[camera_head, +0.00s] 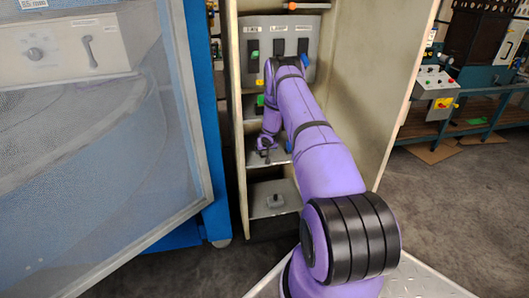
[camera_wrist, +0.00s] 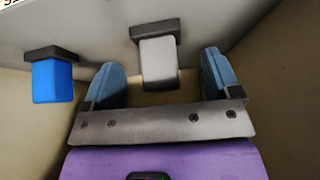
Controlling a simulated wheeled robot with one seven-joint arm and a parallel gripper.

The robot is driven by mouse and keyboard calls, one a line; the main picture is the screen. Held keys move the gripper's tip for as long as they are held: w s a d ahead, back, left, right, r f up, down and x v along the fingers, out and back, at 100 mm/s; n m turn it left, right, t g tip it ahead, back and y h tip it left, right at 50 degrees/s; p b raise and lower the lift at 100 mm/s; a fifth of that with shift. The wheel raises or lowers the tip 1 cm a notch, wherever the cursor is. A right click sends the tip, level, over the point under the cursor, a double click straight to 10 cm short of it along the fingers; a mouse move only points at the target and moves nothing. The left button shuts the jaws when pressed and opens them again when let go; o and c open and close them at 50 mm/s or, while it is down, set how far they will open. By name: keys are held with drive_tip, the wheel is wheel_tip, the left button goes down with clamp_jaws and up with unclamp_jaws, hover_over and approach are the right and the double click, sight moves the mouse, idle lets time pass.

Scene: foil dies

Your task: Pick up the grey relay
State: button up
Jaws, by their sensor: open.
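The grey relay (camera_wrist: 160,66) is a light grey block on a dark base (camera_wrist: 154,33), fixed to a grey panel in the wrist view. A blue relay (camera_wrist: 52,82) on a similar dark base sits to its left. My gripper (camera_wrist: 159,62) is open, with one blue finger seen on each side of the grey relay. Gaps show between the relay and both fingers, so it is not gripped. How deep the relay lies between the fingers is hard to tell. In the head view my arm reaches into the cabinet and hides part of the panel.
The tall open cabinet (camera_head: 385,70) has cream side walls close around my arm. Its labelled panel (camera_head: 268,35) carries dark sockets. A blue-framed glazed door (camera_head: 110,150) stands at the left.

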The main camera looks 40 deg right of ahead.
drive_tip(key=shift+x, duration=1.4)
drive_tip(key=c, duration=1)
drive_tip(key=shift+c, duration=0.2)
drive_tip(key=shift+r, duration=0.15)
